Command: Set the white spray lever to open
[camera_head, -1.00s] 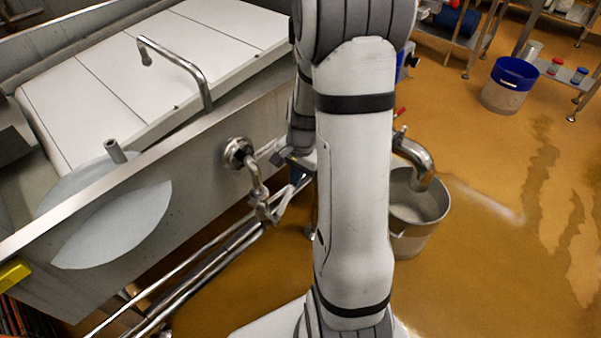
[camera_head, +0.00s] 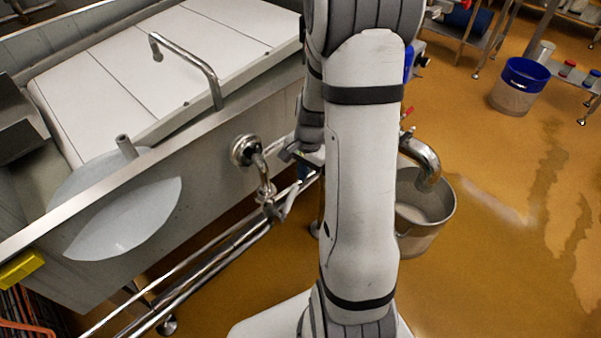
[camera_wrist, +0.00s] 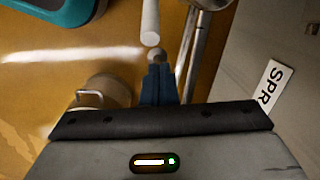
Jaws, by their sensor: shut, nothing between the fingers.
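The white spray lever (camera_wrist: 150,22) reaches down from the top edge in the wrist view, with a grey rounded piece at its lower end. In the head view the white lever (camera_head: 289,203) sits beside the steel valve pipe on the vat's side, partly near my arm. My gripper (camera_wrist: 158,70) has its dark blue fingers together, with nothing between them. The fingertips are just below the lever's grey end in the wrist view; I cannot tell whether they touch. In the head view my arm hides most of the gripper.
A label reading "SPR" (camera_wrist: 269,86) is on the vat wall. A steel elbow pipe (camera_head: 247,151) comes out of the wall, and long rails (camera_head: 205,275) run below. A metal bucket (camera_head: 440,215) stands right of my arm. Open wet floor lies further right.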

